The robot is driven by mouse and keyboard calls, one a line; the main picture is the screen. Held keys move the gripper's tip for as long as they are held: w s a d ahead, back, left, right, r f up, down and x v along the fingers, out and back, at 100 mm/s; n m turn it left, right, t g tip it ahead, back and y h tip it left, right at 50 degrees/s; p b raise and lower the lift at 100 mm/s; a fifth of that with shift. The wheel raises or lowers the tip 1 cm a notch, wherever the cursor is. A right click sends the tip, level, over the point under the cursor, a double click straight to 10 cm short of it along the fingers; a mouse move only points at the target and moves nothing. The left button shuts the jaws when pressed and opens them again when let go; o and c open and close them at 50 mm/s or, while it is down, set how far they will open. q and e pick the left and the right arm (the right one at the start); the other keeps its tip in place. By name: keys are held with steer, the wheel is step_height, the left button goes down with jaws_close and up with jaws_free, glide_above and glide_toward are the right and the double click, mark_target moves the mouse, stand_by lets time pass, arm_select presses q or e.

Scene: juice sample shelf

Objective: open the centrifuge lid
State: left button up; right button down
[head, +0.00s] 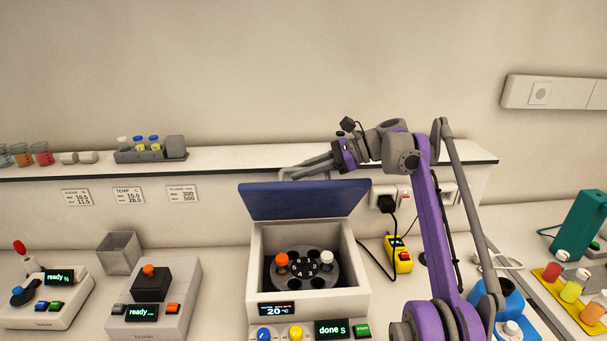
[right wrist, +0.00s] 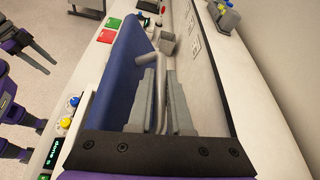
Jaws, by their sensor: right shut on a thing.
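The centrifuge (head: 255,282) stands on the bench at bottom centre of the head view. Its blue lid (head: 300,203) is raised, tilted back and up from the body. The rotor (head: 303,270) is exposed, with an orange-capped and a white-capped tube in it. My right gripper (head: 288,176) is at the lid's upper edge, shut on the grey lid handle (right wrist: 170,95), which shows between its fingers beside the blue lid in the right wrist view. My left gripper (right wrist: 42,55) shows at the left of the right wrist view, empty, its fingers apart.
A shelf (head: 230,160) with a tube rack (head: 150,154) runs behind the lid. Other devices, one with an orange knob (head: 149,271), stand left. A yellow device (head: 398,254) and a rack of colored bottles (head: 575,304) are right.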

steer(key=shift+w+r, duration=0.1)
steer(key=shift+w, duration=0.1)
stand_by(0.4)
steer(key=c, duration=1.1)
jaws_free()
steer(key=shift+w, duration=0.1)
